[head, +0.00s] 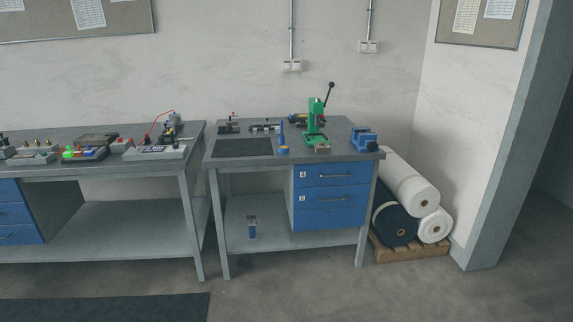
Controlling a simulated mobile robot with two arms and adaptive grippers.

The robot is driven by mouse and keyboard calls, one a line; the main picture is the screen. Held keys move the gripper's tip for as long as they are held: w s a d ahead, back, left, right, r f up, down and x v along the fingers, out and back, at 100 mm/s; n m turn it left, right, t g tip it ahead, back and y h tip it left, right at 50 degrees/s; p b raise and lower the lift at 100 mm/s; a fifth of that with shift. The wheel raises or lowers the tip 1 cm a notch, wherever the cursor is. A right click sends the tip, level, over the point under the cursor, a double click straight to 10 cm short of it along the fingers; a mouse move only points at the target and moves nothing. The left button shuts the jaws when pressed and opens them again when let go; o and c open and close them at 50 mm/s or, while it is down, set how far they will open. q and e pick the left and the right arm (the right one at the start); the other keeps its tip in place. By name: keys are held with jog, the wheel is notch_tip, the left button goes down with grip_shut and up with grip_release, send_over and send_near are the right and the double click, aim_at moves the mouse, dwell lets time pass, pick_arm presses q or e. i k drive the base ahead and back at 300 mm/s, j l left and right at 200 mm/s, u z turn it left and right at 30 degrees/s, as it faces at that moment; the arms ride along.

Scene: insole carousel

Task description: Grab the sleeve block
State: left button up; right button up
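I cannot tell for sure which thing is the sleeve block; everything is far off and small. A green lever press (316,122) stands on the right workbench (262,162), with a small greyish block (322,148) at its front foot. A blue vise-like piece (364,139) is at the bench's right end. Neither of my grippers is in view.
The left workbench (100,172) carries several small devices. Fabric rolls (405,185) lie on a pallet (410,252) at right. The floor in front is open, with a dark floor mat (100,308).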

aim_at(318, 149)
jog(key=i+j+z, duration=0.1)
jog(key=i+z, duration=0.15)
jog(key=i, duration=0.8)
